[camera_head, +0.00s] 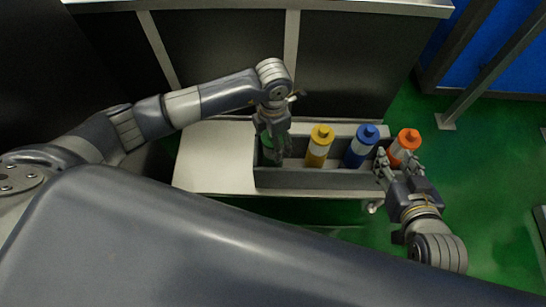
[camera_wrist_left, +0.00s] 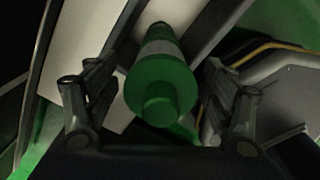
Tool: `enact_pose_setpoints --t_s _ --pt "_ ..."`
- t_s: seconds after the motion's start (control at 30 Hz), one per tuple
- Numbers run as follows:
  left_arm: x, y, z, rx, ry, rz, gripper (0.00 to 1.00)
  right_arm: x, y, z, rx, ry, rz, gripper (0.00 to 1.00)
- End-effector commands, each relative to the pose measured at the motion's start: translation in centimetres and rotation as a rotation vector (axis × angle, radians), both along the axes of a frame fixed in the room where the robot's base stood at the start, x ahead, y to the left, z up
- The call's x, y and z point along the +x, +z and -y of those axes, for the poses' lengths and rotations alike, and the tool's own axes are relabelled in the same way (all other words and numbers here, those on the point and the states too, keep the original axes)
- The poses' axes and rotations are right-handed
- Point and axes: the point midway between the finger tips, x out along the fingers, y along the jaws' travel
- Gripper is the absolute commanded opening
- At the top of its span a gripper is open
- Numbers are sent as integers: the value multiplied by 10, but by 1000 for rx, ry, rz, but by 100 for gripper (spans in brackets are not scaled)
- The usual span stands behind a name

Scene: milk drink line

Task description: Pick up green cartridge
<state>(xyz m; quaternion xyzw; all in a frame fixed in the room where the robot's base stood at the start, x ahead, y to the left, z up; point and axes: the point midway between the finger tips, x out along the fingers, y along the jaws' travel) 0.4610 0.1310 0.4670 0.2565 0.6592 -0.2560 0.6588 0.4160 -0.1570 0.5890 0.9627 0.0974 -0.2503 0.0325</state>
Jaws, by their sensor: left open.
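The green cartridge (camera_head: 267,147) stands at the left end of a grey tray (camera_head: 330,179), mostly hidden by my left gripper (camera_head: 273,150) in the head view. In the left wrist view, the green cartridge (camera_wrist_left: 160,85) is seen cap-first between the two spread fingers of my left gripper (camera_wrist_left: 160,75). A gap shows on both sides, so the fingers are around it but not closed on it. My right gripper (camera_head: 399,164) is at the tray's right end with its fingers apart, one on each side of the orange cartridge (camera_head: 405,146).
A yellow cartridge (camera_head: 319,146) and a blue cartridge (camera_head: 361,147) stand in the tray between my grippers. The tray is on a light table (camera_head: 215,165), with bare surface to its left. A dark panelled unit (camera_head: 345,65) rises behind.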

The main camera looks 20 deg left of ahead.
Motion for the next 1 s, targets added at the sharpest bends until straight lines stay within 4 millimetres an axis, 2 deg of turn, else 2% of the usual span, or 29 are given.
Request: enact_pose_setpoints --t_s 0.33,0.37,0.6,1.0 --pt "0 -5 0 -1 0 1 76 5 7 -2 8 2 36 40" --pt "0 -5 0 -1 0 1 73 5 6 -2 8 2 36 40" --pt "0 -5 0 -1 0 1 19 4 6 -2 8 2 35 40" --pt "0 -2 0 -1 0 1 17 3 5 -2 7 2 27 40"
